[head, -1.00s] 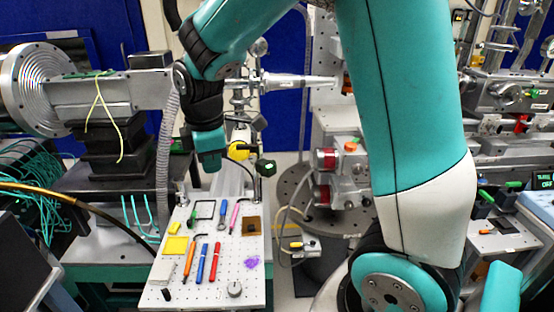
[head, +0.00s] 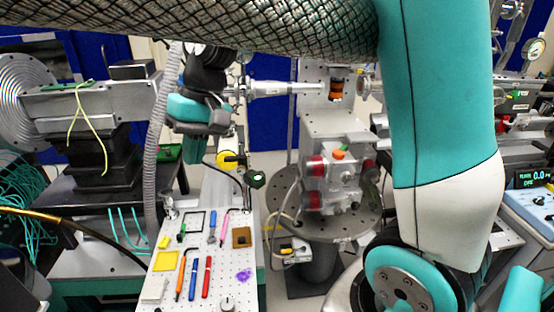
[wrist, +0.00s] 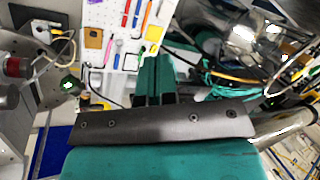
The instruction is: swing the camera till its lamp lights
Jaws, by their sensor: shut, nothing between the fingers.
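A small dark box with a green spot (head: 256,180), likely the camera, sits on a thin post behind the pegboard in the head view. It seems to show in the wrist view as a dark part with a bright green dot (wrist: 68,85). I cannot tell whether that dot is a lit lamp. A yellow disc (head: 224,160) stands just left of it. My gripper (head: 193,161) hangs to the left of both, apart from the dark box. In the wrist view its teal fingers (wrist: 155,65) are together and empty.
A white perforated board (head: 215,280) with pens and small tools lies in front. Left is a beam pipe with a round flange (head: 22,105) and a grey hose (head: 160,130). Right is a round table (head: 365,215) bearing an instrument (head: 335,170) with red ends.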

